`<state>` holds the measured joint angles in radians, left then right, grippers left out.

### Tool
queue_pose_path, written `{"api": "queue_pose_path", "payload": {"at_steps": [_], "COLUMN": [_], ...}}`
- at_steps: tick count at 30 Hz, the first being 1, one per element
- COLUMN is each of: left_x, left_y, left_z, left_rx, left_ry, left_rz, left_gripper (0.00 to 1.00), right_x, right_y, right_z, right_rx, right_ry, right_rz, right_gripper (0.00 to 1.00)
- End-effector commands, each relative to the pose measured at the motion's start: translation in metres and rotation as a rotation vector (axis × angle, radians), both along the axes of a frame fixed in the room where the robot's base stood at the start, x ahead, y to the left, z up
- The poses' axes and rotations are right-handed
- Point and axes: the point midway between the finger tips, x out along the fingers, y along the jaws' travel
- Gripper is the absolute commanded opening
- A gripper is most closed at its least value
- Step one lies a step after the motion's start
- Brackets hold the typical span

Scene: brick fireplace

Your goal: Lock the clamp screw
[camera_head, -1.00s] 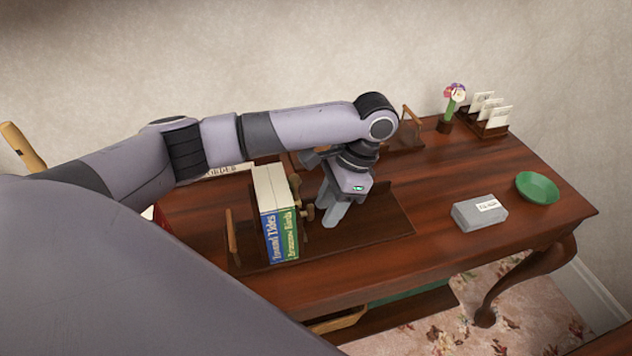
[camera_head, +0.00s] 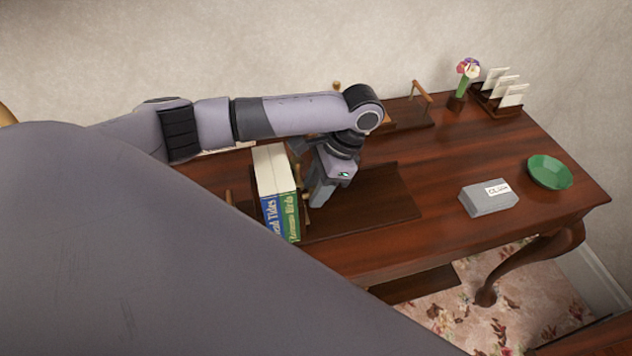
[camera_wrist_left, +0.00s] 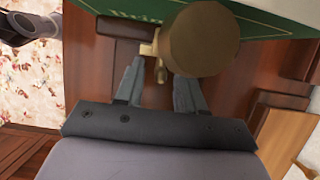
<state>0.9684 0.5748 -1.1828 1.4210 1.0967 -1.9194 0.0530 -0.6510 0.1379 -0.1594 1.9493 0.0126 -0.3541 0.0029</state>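My left gripper (camera_head: 318,195) points down just right of two upright books, a blue one (camera_head: 270,215) and a green one (camera_head: 290,215). In the left wrist view its two fingers (camera_wrist_left: 157,85) are apart. A small brass screw piece (camera_wrist_left: 160,68) shows between and just beyond them, apparently the clamp screw. Contact with it cannot be told. A large round tan knob (camera_wrist_left: 200,40) overlaps the right finger's far end, beside the green book's cover (camera_wrist_left: 265,18). In the head view the gripper hides most of the clamp. My right gripper is not in view.
The books stand on a dark wooden rack (camera_head: 385,205) on the desk (camera_head: 440,180). A grey box (camera_head: 488,200), green dish (camera_head: 550,172), flower pot (camera_head: 457,102) and letter holder (camera_head: 495,103) are to the right. The desk between rack and box is clear.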

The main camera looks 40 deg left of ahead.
Motion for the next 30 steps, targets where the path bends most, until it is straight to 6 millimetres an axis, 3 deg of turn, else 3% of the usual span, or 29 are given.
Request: {"api": "queue_pose_path", "payload": {"at_steps": [8, 9, 12, 13, 30], "left_x": [-0.0008, -0.0008, -0.0007, -0.0007, 0.0017], "left_y": [0.0008, 0.0008, 0.0008, 0.0007, 0.0028], "left_z": [-0.003, -0.0029, -0.0028, -0.0027, -0.0028], "left_rx": [-0.001, -0.001, -0.001, -0.001, -0.118], "left_ry": [-0.001, -0.001, -0.001, -0.001, 0.099], "left_rz": [0.0, 0.0, 0.0, 0.0, 0.004], "left_gripper": [0.38, 0.35, 0.03, 0.0, 0.0], "right_x": [0.0, 0.0, 0.0001, 0.0001, 0.0004], "right_y": [-0.0002, -0.0002, -0.0004, -0.0004, -0.0005], "right_z": [0.0001, 0.0001, 0.0001, 0.0001, 0.0004], "right_rx": [-0.001, -0.001, -0.001, -0.002, -0.001], "right_ry": [0.0, 0.0, 0.0, 0.0, -0.001], "right_rz": [0.001, 0.001, 0.001, 0.001, 0.001], "right_gripper": [0.0, 0.0, 0.0, 0.0, 0.0]}}
